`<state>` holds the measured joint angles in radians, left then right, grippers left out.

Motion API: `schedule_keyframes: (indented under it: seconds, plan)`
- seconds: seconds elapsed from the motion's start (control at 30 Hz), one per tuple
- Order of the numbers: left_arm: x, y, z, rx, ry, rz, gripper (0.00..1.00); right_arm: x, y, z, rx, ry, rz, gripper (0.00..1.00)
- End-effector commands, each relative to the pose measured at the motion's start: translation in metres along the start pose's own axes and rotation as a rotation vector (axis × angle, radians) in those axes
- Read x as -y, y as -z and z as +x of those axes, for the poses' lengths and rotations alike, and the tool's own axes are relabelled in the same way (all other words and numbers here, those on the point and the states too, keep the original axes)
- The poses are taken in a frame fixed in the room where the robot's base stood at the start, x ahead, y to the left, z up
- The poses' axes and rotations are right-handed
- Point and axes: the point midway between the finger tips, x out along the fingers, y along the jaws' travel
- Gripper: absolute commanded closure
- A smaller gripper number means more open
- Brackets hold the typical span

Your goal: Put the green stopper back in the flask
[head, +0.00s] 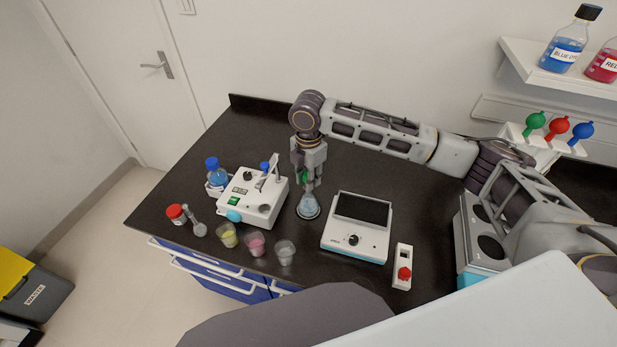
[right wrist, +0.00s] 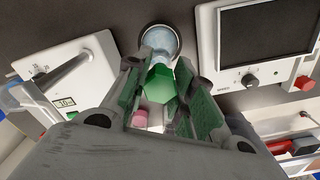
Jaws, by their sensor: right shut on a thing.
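My right gripper (head: 309,184) reaches down from above over the bench, shut on the green stopper (head: 304,176). In the right wrist view the green stopper (right wrist: 160,84) sits between the two finger pads of the gripper (right wrist: 168,92). The flask (head: 308,207) holds pale blue liquid and stands upright on the dark bench, just below the fingers. In the right wrist view the flask (right wrist: 161,42) shows beyond the stopper, partly covered by it and the fingers. I cannot tell whether the stopper touches the flask's neck. My left gripper is not in view.
A white device (head: 257,199) stands left of the flask and a scale-like device with a dark screen (head: 357,227) stands right. Beakers with yellow (head: 227,235), pink (head: 255,244) and grey (head: 285,252) contents line the front. A red-button box (head: 402,267) sits front right.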

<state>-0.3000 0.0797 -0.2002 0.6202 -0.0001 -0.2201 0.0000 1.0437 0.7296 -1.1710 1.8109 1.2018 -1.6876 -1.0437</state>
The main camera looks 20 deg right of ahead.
Motion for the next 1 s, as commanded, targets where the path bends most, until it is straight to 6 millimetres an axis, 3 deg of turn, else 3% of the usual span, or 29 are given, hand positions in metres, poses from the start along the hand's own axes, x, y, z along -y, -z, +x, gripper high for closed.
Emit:
schedule_keyframes:
  seconds: [1.0]
  plan:
    - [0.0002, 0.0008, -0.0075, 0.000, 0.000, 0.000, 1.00, 0.0000, 0.0000, -0.0001, 0.000, 0.001, 0.000, 0.83]
